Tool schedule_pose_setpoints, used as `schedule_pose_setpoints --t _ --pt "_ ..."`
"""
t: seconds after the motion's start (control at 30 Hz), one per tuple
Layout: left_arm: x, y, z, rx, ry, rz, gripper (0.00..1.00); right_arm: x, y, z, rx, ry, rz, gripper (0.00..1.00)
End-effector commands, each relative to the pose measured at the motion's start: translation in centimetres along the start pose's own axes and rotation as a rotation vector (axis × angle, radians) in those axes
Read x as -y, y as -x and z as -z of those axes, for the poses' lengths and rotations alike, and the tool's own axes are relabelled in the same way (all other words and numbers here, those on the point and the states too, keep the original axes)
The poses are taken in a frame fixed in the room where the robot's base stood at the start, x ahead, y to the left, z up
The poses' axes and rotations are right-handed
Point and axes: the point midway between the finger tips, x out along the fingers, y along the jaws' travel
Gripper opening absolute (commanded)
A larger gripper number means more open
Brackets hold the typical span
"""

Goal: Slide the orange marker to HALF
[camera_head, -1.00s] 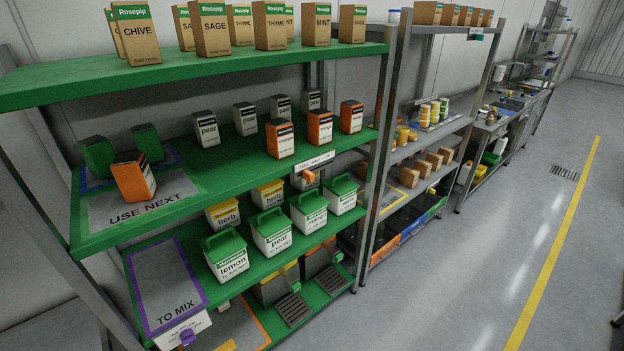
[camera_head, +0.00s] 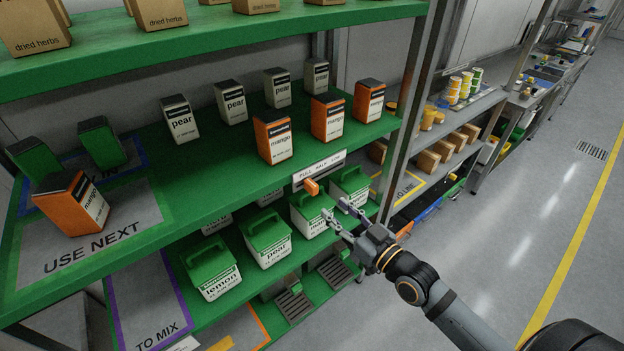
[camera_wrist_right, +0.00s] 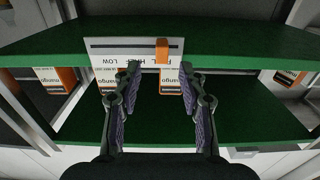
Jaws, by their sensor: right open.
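The orange marker (camera_head: 311,187) sits at the left part of a white FULL/HALF/LOW label strip (camera_head: 333,166) on the front edge of the green middle shelf, by FULL. In the right wrist view the marker (camera_wrist_right: 162,51) covers part of a word near the right end of the strip (camera_wrist_right: 115,56), which has a dark slot along it. My right gripper (camera_head: 335,210) is open and empty, in front of and a little below the strip. In the wrist view the marker appears between its fingertips (camera_wrist_right: 160,72), apart from them. My left gripper is not in view.
Orange mango cartons (camera_head: 327,118) and grey pear cartons (camera_head: 230,102) stand on the shelf above the strip. White tubs with green lids (camera_head: 267,240) stand on the shelf below, close to my right gripper. A metal post (camera_head: 405,110) rises to the right. The aisle floor is clear.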

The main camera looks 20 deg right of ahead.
Motion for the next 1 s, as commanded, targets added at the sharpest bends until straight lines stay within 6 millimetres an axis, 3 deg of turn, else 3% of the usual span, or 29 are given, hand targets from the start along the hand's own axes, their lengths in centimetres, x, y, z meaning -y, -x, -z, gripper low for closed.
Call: schedule_pose_setpoints --t 0.13,0.27,0.6,0.77,1.0 --pt "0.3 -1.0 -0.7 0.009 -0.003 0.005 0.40 -0.1 -0.8 -0.4 -0.002 -0.001 -0.006 0.41" --pt "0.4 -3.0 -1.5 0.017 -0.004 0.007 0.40 -0.1 -3.0 -0.7 -0.008 -0.003 -0.003 0.41" --pt "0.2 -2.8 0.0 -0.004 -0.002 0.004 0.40 -0.2 -9.2 0.1 0.000 -0.003 -0.005 0.41" --pt "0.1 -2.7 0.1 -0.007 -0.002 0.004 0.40 -0.1 -10.4 -0.1 0.002 0.000 -0.003 0.41" --pt "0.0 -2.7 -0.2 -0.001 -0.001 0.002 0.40 -0.1 -10.5 -0.2 0.003 0.001 -0.002 0.41"
